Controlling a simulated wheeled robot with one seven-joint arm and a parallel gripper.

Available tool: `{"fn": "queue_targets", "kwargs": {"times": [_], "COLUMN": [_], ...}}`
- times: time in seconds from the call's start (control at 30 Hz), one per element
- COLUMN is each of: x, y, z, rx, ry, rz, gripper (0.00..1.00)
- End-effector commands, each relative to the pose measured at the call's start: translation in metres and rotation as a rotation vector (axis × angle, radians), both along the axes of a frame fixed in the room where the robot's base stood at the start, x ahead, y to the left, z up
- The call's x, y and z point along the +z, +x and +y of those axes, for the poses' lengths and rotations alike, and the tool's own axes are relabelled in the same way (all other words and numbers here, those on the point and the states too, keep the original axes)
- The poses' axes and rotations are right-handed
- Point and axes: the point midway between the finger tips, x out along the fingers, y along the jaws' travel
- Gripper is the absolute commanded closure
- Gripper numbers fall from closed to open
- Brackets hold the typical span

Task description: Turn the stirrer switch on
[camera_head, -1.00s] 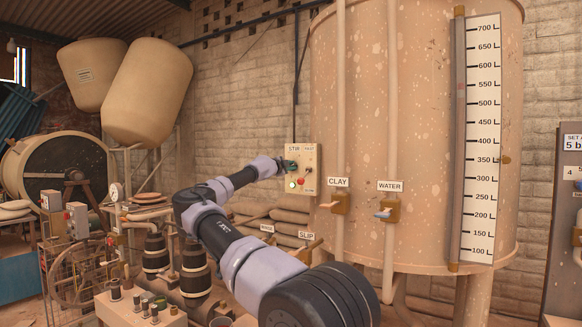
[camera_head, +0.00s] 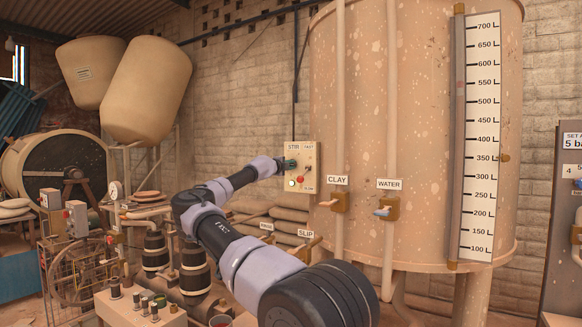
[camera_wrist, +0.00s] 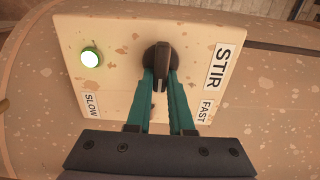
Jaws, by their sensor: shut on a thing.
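The stirrer panel (camera_head: 310,160) is a cream plate on the wall side of the big tank, labelled STIR, FAST and SLOW. My gripper (camera_head: 291,164) reaches the panel's upper left. In the wrist view, the teal fingers of my gripper (camera_wrist: 162,80) are shut on the bar of the switch, one on each side. A round lamp (camera_wrist: 90,57) on the panel glows pale green. The speed control between SLOW and FAST is hidden behind my gripper in the wrist view.
A red button or knob (camera_head: 300,182) sits below the switch. The CLAY valve (camera_head: 340,202) and WATER valve (camera_head: 386,211) are to the right, by the tank (camera_head: 420,120).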

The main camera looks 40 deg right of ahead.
Motion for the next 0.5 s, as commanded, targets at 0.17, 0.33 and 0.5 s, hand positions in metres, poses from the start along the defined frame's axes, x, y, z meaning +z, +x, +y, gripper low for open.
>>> {"fn": "queue_targets", "kwargs": {"times": [0.17, 0.33, 0.5], "x": [-0.0031, -0.0026, -0.0016], "y": [-0.0002, -0.0001, -0.0001], "z": [-0.0002, -0.0002, -0.0002], "rx": [-0.001, -0.001, -0.001], "ry": [0.006, 0.005, 0.003], "rz": [0.0, 0.0, 0.0], "gripper": [1.0, 0.5, 0.5]}}
